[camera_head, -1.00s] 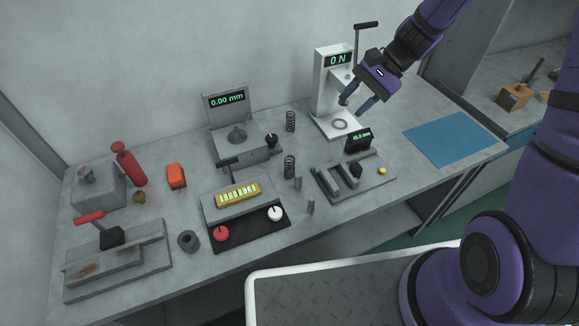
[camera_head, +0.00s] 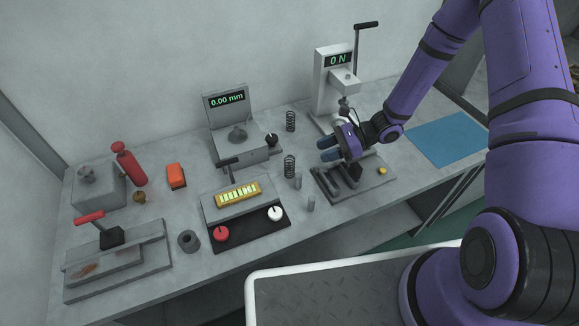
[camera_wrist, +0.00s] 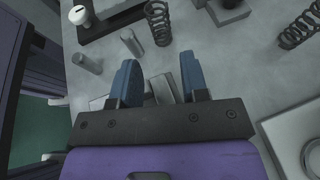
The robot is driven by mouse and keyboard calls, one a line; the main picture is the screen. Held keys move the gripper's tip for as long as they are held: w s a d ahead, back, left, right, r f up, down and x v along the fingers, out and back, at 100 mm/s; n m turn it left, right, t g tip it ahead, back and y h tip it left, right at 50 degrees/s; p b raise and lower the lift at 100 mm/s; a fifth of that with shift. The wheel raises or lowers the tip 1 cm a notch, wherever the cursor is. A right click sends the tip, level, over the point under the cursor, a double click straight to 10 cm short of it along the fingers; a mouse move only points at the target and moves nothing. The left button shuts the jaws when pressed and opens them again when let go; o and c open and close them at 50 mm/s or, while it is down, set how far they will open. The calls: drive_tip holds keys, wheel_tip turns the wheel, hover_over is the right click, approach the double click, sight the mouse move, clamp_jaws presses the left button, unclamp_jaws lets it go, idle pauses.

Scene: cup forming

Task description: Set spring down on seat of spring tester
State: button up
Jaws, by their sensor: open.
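Two dark coil springs stand upright on the bench. The back spring (camera_head: 290,121) and the front spring (camera_head: 289,167) also show in the wrist view, the front one (camera_wrist: 158,22) ahead of the fingers and the back one (camera_wrist: 300,28) at upper right. The white spring tester (camera_head: 334,80) reads 0 N and has a raised black lever. Its base and seat are mostly hidden behind my gripper in the head view; a pale ring (camera_wrist: 312,156) at lower right of the wrist view looks like the seat. My gripper (camera_head: 329,149) is open and empty, right of the springs; its blue fingers (camera_wrist: 160,62) are apart.
Two metal pegs stand by the front spring, the nearer one (camera_head: 311,203) apart. A 0.00 mm gauge (camera_head: 228,110) stands left. A blue mat (camera_head: 446,138) lies clear at right.

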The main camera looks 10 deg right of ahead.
sight(290, 167)
drive_tip(key=x, duration=0.9)
drive_tip(key=shift+s+a+f, duration=0.1)
drive_tip(key=shift+a+f, duration=0.05)
drive_tip(key=shift+a, duration=0.2)
drive_tip(key=c, duration=0.6)
